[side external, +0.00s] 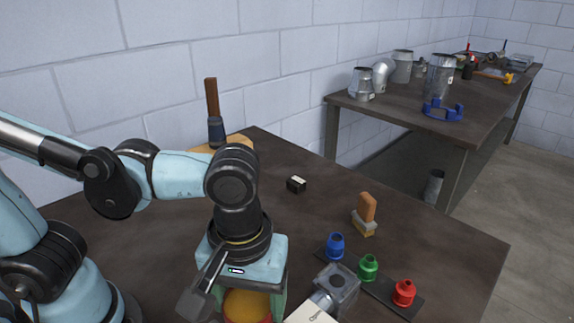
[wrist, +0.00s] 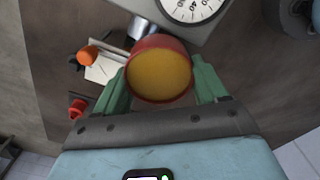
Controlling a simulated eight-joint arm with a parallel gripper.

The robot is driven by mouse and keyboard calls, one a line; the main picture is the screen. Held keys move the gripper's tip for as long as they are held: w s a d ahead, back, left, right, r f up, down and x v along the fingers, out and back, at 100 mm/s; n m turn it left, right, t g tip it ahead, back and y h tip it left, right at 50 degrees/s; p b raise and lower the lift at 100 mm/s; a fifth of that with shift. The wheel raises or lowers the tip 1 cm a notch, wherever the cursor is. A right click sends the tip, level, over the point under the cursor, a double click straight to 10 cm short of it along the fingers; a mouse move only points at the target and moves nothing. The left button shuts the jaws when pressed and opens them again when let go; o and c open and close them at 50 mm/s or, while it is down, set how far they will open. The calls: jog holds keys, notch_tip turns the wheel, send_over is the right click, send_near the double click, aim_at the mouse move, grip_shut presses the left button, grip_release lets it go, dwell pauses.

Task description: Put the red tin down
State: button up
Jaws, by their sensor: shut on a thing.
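The red tin (wrist: 159,43) has an orange-yellow round top and sits between the two green fingers of my gripper (wrist: 160,82) in the wrist view. My gripper is shut on it. In the side view the tin (side external: 247,307) shows at the bottom edge under my wrist, partly hidden by my gripper (side external: 248,300). The tin's underside is out of view, so I cannot tell whether it touches the table (side external: 300,215).
Blue, green (side external: 368,267) and red (side external: 404,292) fittings stand on a dark strip right of my gripper. A clear box (side external: 338,286), a brush (side external: 365,213) and a small black box (side external: 296,184) are nearby. A dial gauge (wrist: 193,9) lies beside the tin. The table's middle is clear.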

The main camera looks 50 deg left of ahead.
jog(key=w+a+n, duration=0.6)
jog(key=a+n, duration=0.2)
jog(key=a, duration=0.3)
jog(key=w+a+n, duration=0.5)
jog(key=a+n, duration=0.2)
jog(key=a, duration=0.3)
jog(key=a+f, duration=0.2)
jog(key=a, duration=0.2)
jog(key=a+f, duration=0.2)
jog(key=a, duration=0.1)
jog(key=w+a+f, duration=0.1)
jog(key=a+f, duration=0.1)
jog(key=a, duration=0.2)
jog(key=shift+a+f, duration=0.25)
jog(key=shift+a, duration=0.05)
jog(key=shift+f, duration=2.05)
jog(key=shift+f, duration=0.1)
jog(key=o, duration=1.2)
